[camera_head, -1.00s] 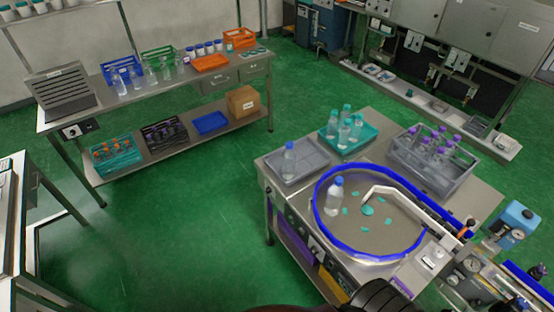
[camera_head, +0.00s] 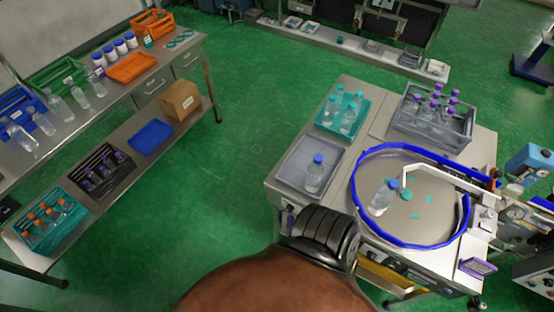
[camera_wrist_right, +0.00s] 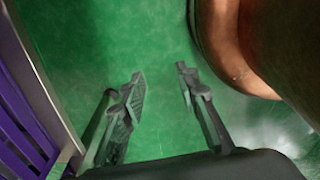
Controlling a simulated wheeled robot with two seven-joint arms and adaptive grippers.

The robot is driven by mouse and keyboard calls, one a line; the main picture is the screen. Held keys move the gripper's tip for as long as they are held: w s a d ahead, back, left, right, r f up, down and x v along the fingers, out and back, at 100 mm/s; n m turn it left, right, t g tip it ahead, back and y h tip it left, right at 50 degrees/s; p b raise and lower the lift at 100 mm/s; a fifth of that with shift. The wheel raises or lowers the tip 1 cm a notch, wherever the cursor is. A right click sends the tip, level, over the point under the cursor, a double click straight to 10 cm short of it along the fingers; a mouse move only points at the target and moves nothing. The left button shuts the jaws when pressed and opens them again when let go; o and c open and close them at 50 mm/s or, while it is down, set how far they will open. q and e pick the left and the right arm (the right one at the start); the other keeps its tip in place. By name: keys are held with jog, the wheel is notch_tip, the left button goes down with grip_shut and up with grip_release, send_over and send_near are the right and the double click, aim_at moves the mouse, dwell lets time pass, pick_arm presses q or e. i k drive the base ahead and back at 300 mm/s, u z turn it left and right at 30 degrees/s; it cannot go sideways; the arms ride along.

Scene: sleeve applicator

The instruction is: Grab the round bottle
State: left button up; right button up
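A clear bottle with a blue cap (camera_head: 381,200) stands on the round table with the blue rim (camera_head: 364,222), near its left side. A second blue-capped bottle (camera_head: 315,176) stands on a grey tray (camera_head: 285,172) to its left. I cannot tell which bottle the task calls round. My right gripper (camera_wrist_right: 160,76) is open and empty in the right wrist view, with only green floor between its fingers. Its fingers do not show in the head view, where a brown and black part of my arm covers the bottom middle. My left gripper is not in view.
Teal-capped bottles stand in a teal tray (camera_head: 324,123), and purple-capped ones in a grey crate (camera_head: 462,140). A white arm (camera_head: 440,172) reaches over the round table. A purple slatted thing (camera_wrist_right: 22,105) is left of the right gripper. Green floor is clear at centre.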

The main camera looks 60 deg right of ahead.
aim_at(316, 170)
jog(key=i, duration=0.5)
jog(key=z, duration=2.5)
